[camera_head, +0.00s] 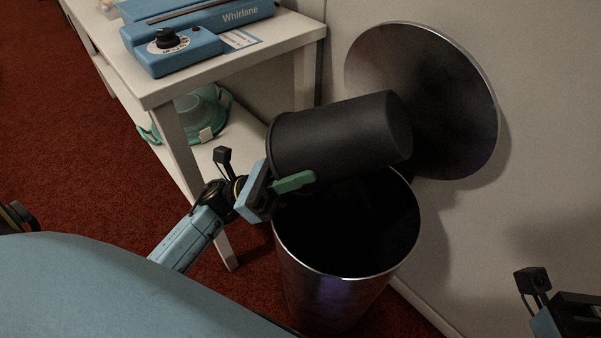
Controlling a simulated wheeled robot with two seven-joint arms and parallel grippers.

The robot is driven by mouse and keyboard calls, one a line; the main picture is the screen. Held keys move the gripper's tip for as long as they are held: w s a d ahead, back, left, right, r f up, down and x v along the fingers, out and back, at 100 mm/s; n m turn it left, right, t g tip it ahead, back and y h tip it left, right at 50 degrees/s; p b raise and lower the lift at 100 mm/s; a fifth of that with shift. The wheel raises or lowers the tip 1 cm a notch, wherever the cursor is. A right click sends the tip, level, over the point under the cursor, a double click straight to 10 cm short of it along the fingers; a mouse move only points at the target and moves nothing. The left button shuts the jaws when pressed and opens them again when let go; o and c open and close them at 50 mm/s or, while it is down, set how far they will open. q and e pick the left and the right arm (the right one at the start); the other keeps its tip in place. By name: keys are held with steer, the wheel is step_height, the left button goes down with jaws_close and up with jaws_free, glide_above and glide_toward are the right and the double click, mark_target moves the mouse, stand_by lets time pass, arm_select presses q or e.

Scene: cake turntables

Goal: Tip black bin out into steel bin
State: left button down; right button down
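The black bin (335,135) is tipped on its side in the air above the steel bin (335,290). Its closed base points right and its rim end is at the left; I cannot see into its mouth. My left gripper (290,183) is at the rim end, with a green finger against the bin's near side, and appears shut on its wall; the other finger is hidden. The steel bin stands upright on the floor, open, its inside dark, with its round lid (425,95) raised against the wall behind. Part of my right gripper (577,318) shows at the lower right corner; its fingers are not clear.
A white table (245,58) stands left of the bins, with a blue Whirlane device (185,50) on top and a green container (200,110) on its lower shelf. A wall (530,150) stands close on the right. Red carpet (80,150) is clear at the left.

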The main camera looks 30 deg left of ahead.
stand_by(0.4)
arm_select(q)
step_height(320, 180, up, 2)
steer(key=shift+p, duration=0.75)
steer(key=shift+f+b, duration=0.85)
steer(key=shift+f, duration=0.2)
steer(key=shift+r, duration=0.1)
step_height(320, 180, up, 6)
steer(key=p, duration=0.4)
steer(key=shift+p, duration=0.35)
